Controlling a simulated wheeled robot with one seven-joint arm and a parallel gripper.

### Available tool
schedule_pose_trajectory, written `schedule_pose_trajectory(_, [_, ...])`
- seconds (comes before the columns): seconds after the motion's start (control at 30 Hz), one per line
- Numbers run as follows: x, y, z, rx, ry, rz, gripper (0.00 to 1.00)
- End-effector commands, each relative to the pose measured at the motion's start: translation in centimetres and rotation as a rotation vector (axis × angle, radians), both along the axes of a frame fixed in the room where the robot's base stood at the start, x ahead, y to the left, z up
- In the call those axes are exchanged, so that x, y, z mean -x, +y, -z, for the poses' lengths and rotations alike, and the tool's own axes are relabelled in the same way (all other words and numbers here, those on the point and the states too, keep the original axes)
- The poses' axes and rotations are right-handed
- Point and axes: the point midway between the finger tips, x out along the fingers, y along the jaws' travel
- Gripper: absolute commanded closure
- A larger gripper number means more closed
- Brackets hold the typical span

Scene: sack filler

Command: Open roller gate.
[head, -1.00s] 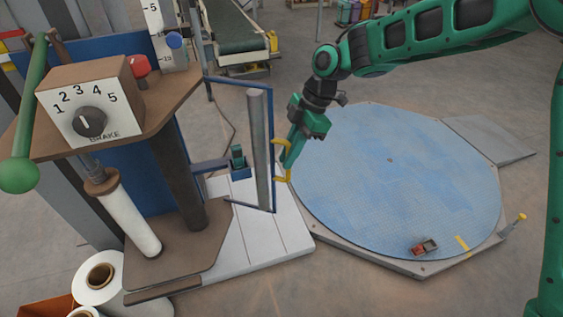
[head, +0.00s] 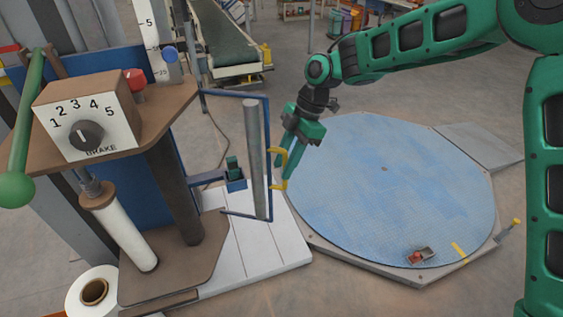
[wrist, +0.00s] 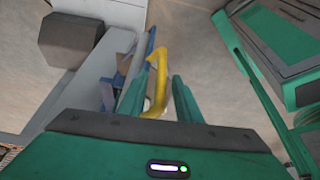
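The roller gate (head: 255,160) is a blue frame with an upright grey roller, hinged at the left on the brown and blue machine stand. A yellow C-shaped handle (head: 284,168) sticks out on its right side; it shows in the wrist view (wrist: 159,85) as well. My gripper (head: 280,177) is at the handle, pointing down and left. In the wrist view its green fingers (wrist: 163,82) stand on either side of the yellow bar, with a gap visible on the right. The bar's contact with the left finger cannot be told.
The brake dial box (head: 86,128) and green lever (head: 20,150) are at left. A pale slatted platform (head: 240,245) lies below the gate. A blue round turntable (head: 390,190) fills the right floor, with a small red and grey item (head: 419,256) on it.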

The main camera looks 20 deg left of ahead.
Motion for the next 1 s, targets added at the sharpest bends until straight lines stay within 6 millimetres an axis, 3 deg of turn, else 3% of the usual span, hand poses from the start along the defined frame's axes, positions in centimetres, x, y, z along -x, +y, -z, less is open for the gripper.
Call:
schedule_pose_trajectory(0.17, [-0.3,-0.2,-0.8,-0.001,-0.002,0.002,0.69])
schedule_pose_trajectory(0.7, [-2.4,-2.8,-8.9,-0.001,0.0,0.001,0.69])
schedule_pose_trajectory(1.0, [-2.6,-3.2,-9.9,0.001,0.001,0.0,0.69])
